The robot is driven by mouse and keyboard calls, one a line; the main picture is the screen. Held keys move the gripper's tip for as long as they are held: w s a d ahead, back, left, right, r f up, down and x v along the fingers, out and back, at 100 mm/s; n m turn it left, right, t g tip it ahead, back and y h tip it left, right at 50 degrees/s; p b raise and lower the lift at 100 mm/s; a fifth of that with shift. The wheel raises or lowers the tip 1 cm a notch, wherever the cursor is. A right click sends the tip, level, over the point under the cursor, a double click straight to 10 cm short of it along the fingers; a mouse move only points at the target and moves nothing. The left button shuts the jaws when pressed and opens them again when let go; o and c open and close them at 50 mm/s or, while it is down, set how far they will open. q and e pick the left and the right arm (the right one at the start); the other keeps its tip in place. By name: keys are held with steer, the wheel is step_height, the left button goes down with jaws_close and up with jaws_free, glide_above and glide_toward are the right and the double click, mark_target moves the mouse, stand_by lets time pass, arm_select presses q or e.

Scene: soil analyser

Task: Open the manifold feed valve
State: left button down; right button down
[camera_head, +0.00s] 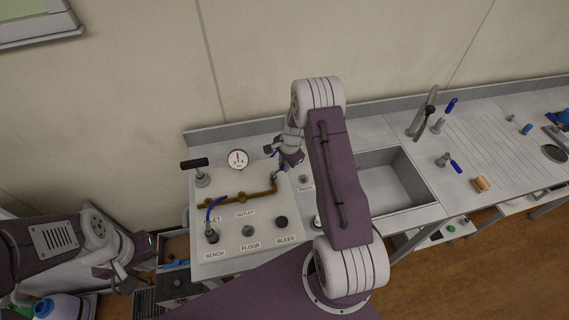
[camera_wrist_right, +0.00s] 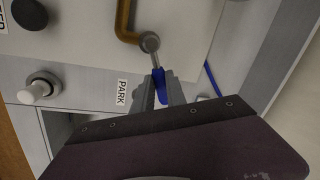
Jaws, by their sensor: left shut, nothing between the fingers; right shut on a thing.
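The brass manifold pipe (camera_head: 236,201) lies across the white panel (camera_head: 222,265), and its right end bends up to a grey valve. In the right wrist view that valve (camera_wrist_right: 149,42) carries a blue lever (camera_wrist_right: 161,88). My right gripper (camera_head: 283,163) is at this end of the pipe. In the right wrist view its fingers (camera_wrist_right: 160,92) are shut on the blue lever, which partly hides between them. My left gripper (camera_head: 132,276) is shut and empty, low at the left of the panel and apart from it.
A pressure gauge (camera_head: 238,160) and a black T-handle (camera_head: 194,163) stand behind the pipe. A sink (camera_head: 390,188) and tap lie to the right. My right arm hides part of the bench.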

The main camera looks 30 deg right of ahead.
steer(key=shift+w, duration=0.1)
steer(key=c, duration=1.5)
jaws_free()
steer(key=shift+o, duration=0.8)
steer(key=shift+a+r, duration=0.1)
steer(key=shift+r, duration=0.2)
step_height(320, 180, up, 8)
steer(key=s+b, duration=0.2)
steer(key=shift+d+r, duration=0.2)
steer(key=shift+r, duration=0.05)
